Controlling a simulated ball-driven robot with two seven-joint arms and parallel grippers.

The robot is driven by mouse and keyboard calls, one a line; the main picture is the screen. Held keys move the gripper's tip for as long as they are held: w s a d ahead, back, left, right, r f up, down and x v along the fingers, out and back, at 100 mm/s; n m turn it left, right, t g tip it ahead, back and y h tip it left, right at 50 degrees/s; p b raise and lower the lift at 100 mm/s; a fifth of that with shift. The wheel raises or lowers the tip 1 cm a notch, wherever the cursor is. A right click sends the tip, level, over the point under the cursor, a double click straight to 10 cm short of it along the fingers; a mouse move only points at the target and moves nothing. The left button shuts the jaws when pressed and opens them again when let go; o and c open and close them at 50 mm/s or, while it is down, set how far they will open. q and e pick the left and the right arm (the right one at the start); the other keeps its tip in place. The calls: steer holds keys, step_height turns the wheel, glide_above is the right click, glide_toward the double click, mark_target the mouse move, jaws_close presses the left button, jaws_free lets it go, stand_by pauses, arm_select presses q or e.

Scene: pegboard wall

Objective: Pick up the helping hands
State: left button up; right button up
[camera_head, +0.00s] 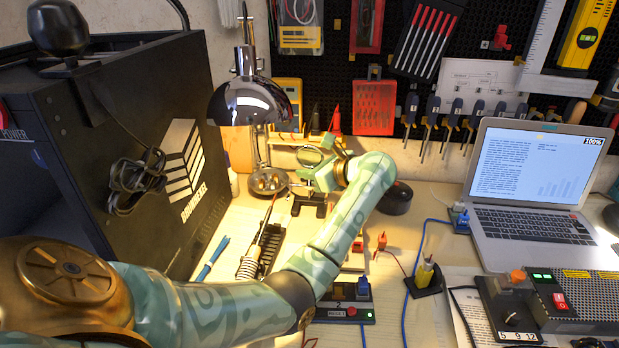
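The helping hands (308,203) stand on the workbench near the pegboard wall, with a dark base and a round lens (309,156) above it. My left arm reaches in from the lower left, and my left gripper (318,179) is at the helping hands, just below the lens. The gripper and wrist cover much of the stand's middle. I cannot tell whether the fingers are apart or closed on it. My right gripper is not in view.
A chrome desk lamp (250,102) stands close on the left, beside a big black case (130,150). A soldering iron holder (262,252) lies in front. A laptop (530,185) and a power supply (575,300) are on the right. Cables cross the bench centre.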

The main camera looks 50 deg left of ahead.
arm_select(q)
jaws_close()
steer(key=shift+r, duration=0.15)
stand_by(1.0)
